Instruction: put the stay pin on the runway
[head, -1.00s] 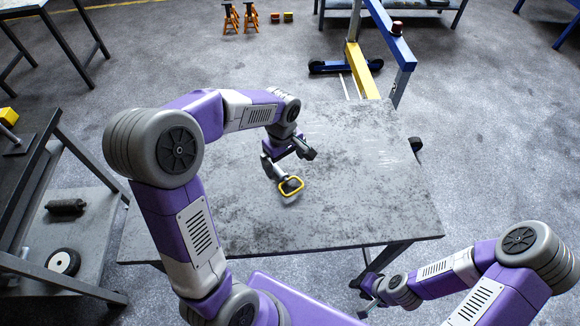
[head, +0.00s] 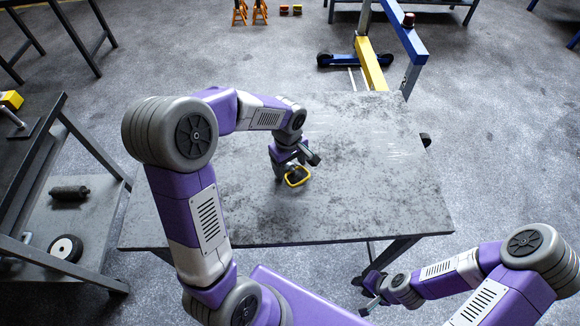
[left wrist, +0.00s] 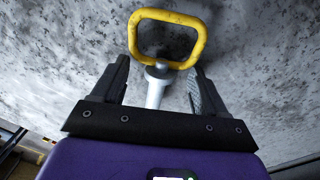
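The stay pin has a yellow loop handle and a silver shank. It lies on the grey table top (head: 380,200), and its loop shows in the head view (head: 297,177) and in the left wrist view (left wrist: 140,38). My left gripper (head: 296,167) is low over the table at the pin. In the left wrist view my left gripper (left wrist: 155,88) is open, with one finger on each side of the shank and gaps beside it. My right gripper (head: 362,296) is beside the table's front right, small and unclear. I cannot tell which surface is the runway.
A dark cart (head: 85,215) at the left carries a black roller (head: 69,192) and a wheel (head: 65,248) on its lower shelf. A blue and yellow crane (head: 372,65) stands behind the table. Orange stands (head: 240,12) are far back. The table's right side is clear.

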